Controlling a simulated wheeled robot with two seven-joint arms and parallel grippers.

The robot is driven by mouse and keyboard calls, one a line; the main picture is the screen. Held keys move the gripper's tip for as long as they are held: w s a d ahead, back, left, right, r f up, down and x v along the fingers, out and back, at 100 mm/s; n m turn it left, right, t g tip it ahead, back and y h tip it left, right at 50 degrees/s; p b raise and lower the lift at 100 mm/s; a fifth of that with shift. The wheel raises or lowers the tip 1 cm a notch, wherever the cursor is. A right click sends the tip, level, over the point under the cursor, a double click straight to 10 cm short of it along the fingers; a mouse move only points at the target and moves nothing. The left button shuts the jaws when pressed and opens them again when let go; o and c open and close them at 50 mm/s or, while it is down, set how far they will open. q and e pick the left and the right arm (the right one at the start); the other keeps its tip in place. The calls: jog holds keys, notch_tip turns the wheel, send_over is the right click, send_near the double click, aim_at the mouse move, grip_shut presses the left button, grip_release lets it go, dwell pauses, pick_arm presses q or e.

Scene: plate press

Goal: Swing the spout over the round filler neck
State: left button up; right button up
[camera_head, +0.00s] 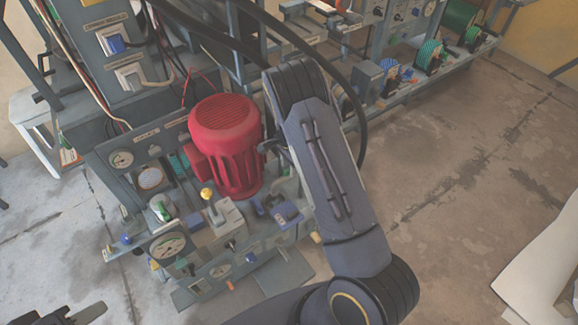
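I cannot clearly pick out the spout in this view. A round pale opening with a rim (151,178) on the machine's front panel might be the filler neck, but I cannot be sure. My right arm reaches up from the lower edge across the middle. My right gripper (272,147) is mostly hidden by the arm, close beside the red motor; its fingers are too unclear to tell open from shut. Dark parts at the bottom left corner look like my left gripper (68,316), cut off by the frame edge and apart from the machine.
The red ribbed motor (226,145) stands upright on the machine. A yellow-knobbed lever (207,194), a large gauge (168,245) and several small controls crowd its front. Black hoses arch over the top.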

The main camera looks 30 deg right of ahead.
notch_tip(320, 180, up, 7)
jog(key=shift+f+p, duration=0.1)
jog(key=shift+p, duration=0.25)
dwell(0.3)
